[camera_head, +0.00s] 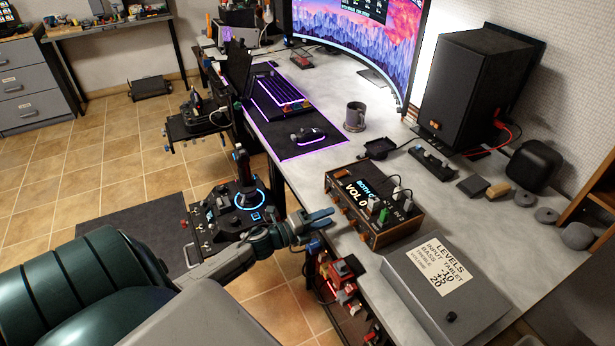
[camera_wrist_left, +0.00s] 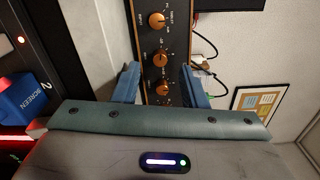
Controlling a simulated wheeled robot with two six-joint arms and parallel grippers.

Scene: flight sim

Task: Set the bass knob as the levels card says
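The wooden-sided amplifier box (camera_head: 372,205) stands on the desk with a display reading "VOL 0". Its front panel shows in the left wrist view with three orange-ringed knobs: upper (camera_wrist_left: 157,20), middle (camera_wrist_left: 159,58) and lower (camera_wrist_left: 162,88). The knob labels are too small to read surely. My left gripper (camera_head: 320,222) is before this panel. In the wrist view its blue fingers (camera_wrist_left: 160,86) are apart, one each side of the lower knob; contact cannot be told. The levels card (camera_head: 441,266) lists input tablet, bass, treble and volume, with "-10" and "20"; the row matching is unclear. My right gripper is out of view.
The card is on a grey box (camera_head: 465,300) at the desk's near end. Cables plug into the amplifier's top. A mug (camera_head: 355,117), mouse (camera_head: 307,135) and black speaker (camera_head: 475,85) stand farther back. A joystick panel (camera_head: 237,205) is left of my gripper.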

